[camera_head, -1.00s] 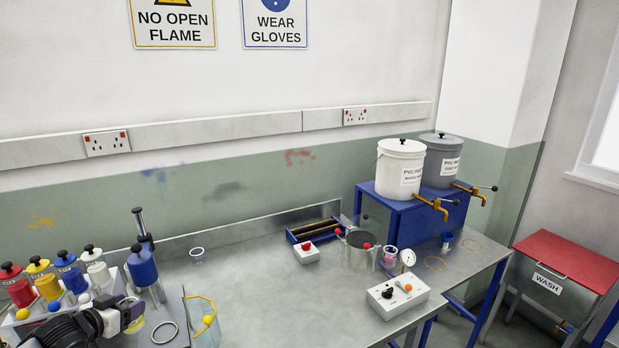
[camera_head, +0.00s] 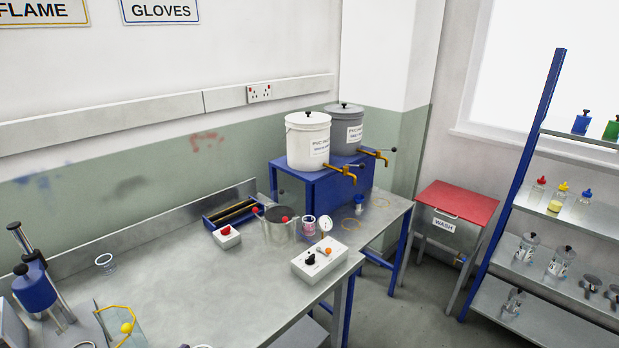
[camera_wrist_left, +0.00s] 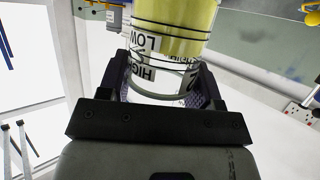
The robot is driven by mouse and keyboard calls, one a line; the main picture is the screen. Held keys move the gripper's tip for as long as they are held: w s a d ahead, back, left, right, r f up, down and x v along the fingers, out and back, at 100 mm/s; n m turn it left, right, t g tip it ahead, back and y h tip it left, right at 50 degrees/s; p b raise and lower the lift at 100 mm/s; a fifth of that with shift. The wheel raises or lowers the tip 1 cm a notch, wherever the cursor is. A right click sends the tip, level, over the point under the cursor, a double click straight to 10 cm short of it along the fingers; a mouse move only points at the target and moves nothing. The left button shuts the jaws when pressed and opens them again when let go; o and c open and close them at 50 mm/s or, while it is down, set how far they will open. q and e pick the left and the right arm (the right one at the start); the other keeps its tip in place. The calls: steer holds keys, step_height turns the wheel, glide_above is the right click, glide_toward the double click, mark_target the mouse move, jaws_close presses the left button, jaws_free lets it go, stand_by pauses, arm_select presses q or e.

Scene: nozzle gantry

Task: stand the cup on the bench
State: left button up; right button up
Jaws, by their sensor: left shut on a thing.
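The cup (camera_wrist_left: 175,18) is a clear vessel with black bands, LOW and HIGH labels and yellow contents. It fills the top middle of the left wrist view. My left gripper (camera_wrist_left: 161,78) is shut on it, with a dark finger on each side of its clear labelled part. The cup's far end runs out of that view. The bench (camera_head: 205,285) is a grey metal table in the head view. I cannot make out the held cup there. My right gripper is not in view.
A control box (camera_head: 319,261), a metal pot (camera_head: 279,229) and a small pink-filled cup (camera_head: 309,224) stand at the bench's right. A blue dispenser (camera_head: 36,289) stands at the left. Labelled buckets (camera_head: 307,140) are on a blue stand. The bench middle is clear.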

arm_select(q)
steer(key=shift+s+d+r, duration=0.2)
steer(key=shift+d+r, duration=0.35)
steer(key=shift+s+d+r, duration=0.15)
steer(key=shift+d+r, duration=0.35)
steer(key=shift+r, duration=0.05)
step_height(320, 180, up, 32)
steer(key=p, duration=3.2)
steer(key=shift+f, duration=0.2)
steer(key=shift+a, duration=0.1)
steer(key=w+a+f+y+b, duration=0.1)
steer(key=a+f+b, duration=0.7)
steer(key=a+f, duration=0.5)
steer(key=a+f+b, duration=0.9)
steer(key=f, duration=0.8)
steer(key=a+f+n+b, duration=0.1)
steer(key=a+f+b, duration=0.2)
steer(key=a+b, duration=0.4)
steer(key=a+f+y+b, duration=0.1)
steer(key=a+f+b, duration=0.2)
steer(key=a+b, duration=0.5)
steer(key=shift+w+a+f+n, duration=0.15)
steer(key=shift+w+a+n, duration=0.2)
steer(key=shift+a, duration=3.45)
steer(key=shift+s, duration=0.1)
